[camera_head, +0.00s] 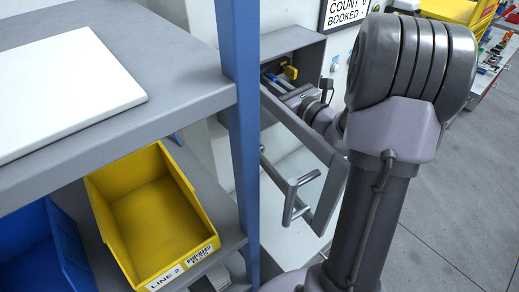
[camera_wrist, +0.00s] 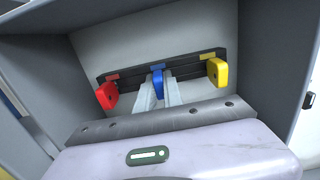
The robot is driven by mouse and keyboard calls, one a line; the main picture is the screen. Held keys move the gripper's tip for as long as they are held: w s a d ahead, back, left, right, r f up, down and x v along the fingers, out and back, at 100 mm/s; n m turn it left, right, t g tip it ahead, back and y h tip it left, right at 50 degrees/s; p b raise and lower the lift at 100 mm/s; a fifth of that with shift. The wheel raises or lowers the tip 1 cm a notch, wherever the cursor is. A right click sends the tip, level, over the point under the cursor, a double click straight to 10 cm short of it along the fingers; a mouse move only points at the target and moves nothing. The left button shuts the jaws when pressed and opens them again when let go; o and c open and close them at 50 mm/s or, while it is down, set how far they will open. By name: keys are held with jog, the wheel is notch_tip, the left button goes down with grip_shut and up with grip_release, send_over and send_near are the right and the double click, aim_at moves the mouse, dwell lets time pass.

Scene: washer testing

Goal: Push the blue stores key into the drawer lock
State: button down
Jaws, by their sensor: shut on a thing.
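The blue key (camera_wrist: 158,84) sits at the middle of a dark rack inside a grey cabinet, in the wrist view. My gripper (camera_wrist: 157,96) is shut on it, one pale finger on each side of its blue head. The key is still at the rack, under a blue label; its shaft is hidden. In the head view my wrist reaches into the cabinet, and the fingertips are hard to make out. I cannot pick out the drawer lock in either view.
A red key (camera_wrist: 107,95) and a yellow key (camera_wrist: 217,72) hang close on either side. The cabinet (camera_head: 291,42) has its framed door (camera_head: 325,200) open beside my arm. A blue shelf post (camera_head: 241,130) and a shelf with a yellow bin (camera_head: 150,215) stand left.

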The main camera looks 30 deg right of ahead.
jog(key=shift+s, duration=0.15)
jog(key=shift+s+d+f+b, duration=0.15)
jog(key=shift+s+b, duration=0.3)
jog(key=shift+s, duration=0.75)
jog(key=shift+s+d+b, duration=0.2)
jog(key=shift+s+b, duration=0.2)
jog(key=shift+s, duration=0.75)
jog(key=s+d+b, duration=0.1)
jog(key=s+b, duration=0.1)
jog(key=s, duration=0.5)
jog(key=shift+f, duration=0.25)
